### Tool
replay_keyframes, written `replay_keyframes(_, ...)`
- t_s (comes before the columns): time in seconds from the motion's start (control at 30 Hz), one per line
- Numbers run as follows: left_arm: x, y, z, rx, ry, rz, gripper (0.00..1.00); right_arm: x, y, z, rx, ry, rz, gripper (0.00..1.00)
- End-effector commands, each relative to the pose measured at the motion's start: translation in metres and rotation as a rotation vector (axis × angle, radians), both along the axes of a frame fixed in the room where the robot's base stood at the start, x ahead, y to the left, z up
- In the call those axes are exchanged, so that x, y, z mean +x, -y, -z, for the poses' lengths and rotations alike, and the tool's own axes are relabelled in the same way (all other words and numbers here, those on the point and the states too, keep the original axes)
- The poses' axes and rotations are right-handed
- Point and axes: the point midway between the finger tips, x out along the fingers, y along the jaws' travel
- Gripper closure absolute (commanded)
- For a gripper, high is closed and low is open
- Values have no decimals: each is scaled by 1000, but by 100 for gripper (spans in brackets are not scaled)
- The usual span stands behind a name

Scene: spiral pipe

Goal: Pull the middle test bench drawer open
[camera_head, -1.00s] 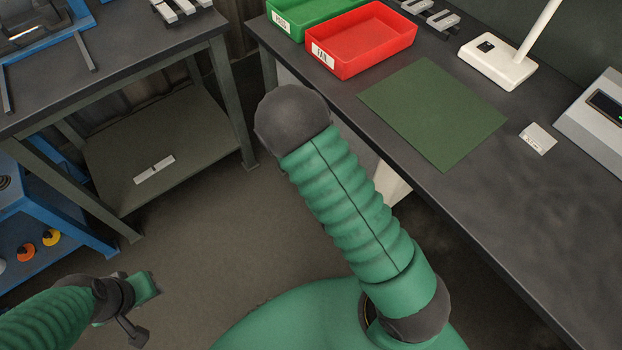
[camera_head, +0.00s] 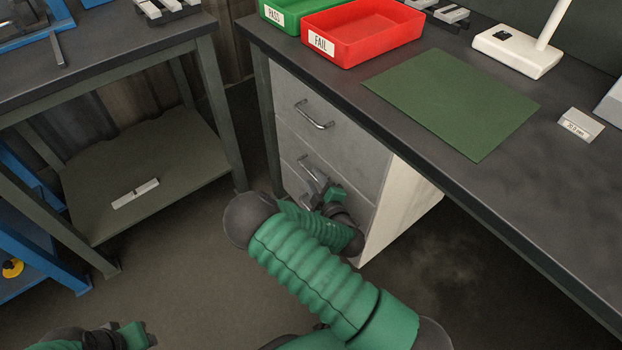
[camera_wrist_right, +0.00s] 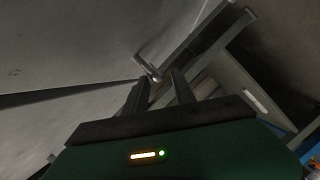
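A grey drawer cabinet stands under the test bench. Its top drawer (camera_head: 335,98) has a bar handle (camera_head: 314,115) and is closed. The middle drawer (camera_head: 292,150) is below it and looks closed, with its own bar handle (camera_head: 309,168). My right gripper (camera_head: 320,190) is at the middle handle, and my arm hides the cabinet's lower part. In the right wrist view the two fingers (camera_wrist_right: 160,88) are apart, with a metal handle (camera_wrist_right: 149,69) just beyond their tips. I cannot tell whether they touch. My left gripper (camera_head: 138,335) is low at the left, partly cut off.
The bench top (camera_head: 500,190) holds a red FAIL bin (camera_head: 365,33), a green PASS bin (camera_head: 288,12), a green mat (camera_head: 455,100) and a white lamp base (camera_head: 518,50). A second table with a lower shelf (camera_head: 180,165) stands left. Floor between them is clear.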

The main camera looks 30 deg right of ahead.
Motion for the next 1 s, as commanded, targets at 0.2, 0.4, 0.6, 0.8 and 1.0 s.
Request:
replay_keyframes(0.2, 0, 0, 14, 0, 0, 0, 64, 30, 8, 8, 0, 1, 0, 68)
replay_keyframes(0.4, 0, 0, 13, 0, 0, 0, 64, 34, 9, 7, 0, 0, 1, 68)
replay_keyframes(0.6, 0, 0, 13, 0, 0, 0, 64, 33, 9, 7, 0, 0, 1, 82)
replay_keyframes(0.8, 0, 0, 13, 0, 0, 0, 64, 33, 9, 7, 1, 0, 1, 100)
replay_keyframes(1.0, 0, 0, 13, 0, 0, 0, 64, 33, 8, 8, 1, -2, 1, 100)
